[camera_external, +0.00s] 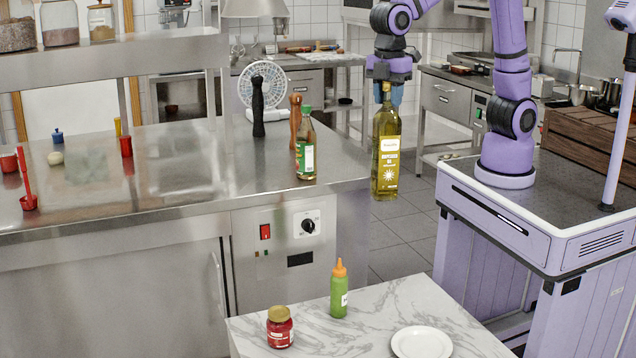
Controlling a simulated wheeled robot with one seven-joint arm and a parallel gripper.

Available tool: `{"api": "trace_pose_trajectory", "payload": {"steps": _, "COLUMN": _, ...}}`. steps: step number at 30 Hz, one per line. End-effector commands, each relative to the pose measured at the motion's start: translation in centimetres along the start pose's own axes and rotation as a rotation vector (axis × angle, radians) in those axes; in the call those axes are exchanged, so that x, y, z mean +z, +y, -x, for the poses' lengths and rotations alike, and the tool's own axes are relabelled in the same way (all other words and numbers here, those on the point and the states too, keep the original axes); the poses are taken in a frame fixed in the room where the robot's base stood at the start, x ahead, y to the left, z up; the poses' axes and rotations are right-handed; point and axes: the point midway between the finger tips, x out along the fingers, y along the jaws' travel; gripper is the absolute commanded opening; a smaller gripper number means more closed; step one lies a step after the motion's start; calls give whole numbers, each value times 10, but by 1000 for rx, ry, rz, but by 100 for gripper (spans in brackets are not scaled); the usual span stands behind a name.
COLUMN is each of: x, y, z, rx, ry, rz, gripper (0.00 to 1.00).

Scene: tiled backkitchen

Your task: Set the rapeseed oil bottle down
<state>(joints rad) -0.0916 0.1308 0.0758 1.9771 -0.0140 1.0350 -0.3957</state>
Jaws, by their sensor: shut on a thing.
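The rapeseed oil bottle (386,156) is a clear bottle of yellow oil with a yellow label. It hangs upright in the air, to the right of the steel counter's edge and behind the marble table.
The steel counter (180,190) holds a green-capped bottle (306,146), pepper mills (257,105), and a fan. The marble table (385,310) holds a green squeeze bottle (339,292), a red jar (280,327) and a white plate (421,343). The counter's right front corner is bare.

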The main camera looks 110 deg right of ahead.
Motion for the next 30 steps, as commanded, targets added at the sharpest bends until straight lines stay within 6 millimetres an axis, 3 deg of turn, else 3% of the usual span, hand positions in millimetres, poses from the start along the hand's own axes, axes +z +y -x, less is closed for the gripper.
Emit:
{"api": "trace_pose_trajectory", "payload": {"steps": 3, "x": -13, "y": -27, "z": 1, "rx": 0, "ry": 2, "rz": 52, "gripper": 0}}
{"api": "trace_pose_trajectory", "payload": {"steps": 15, "x": -34, "y": -88, "z": 1, "rx": -1, "ry": 3, "rz": 161, "gripper": 0}}
{"api": "trace_pose_trajectory", "payload": {"steps": 28, "x": -42, "y": -122, "z": 1, "rx": -1, "ry": 4, "rz": 219, "gripper": 0}}
{"api": "trace_pose_trajectory", "payload": {"steps": 30, "x": -42, "y": -120, "z": -7, "rx": -2, "ry": 1, "rz": 216, "gripper": 0}}
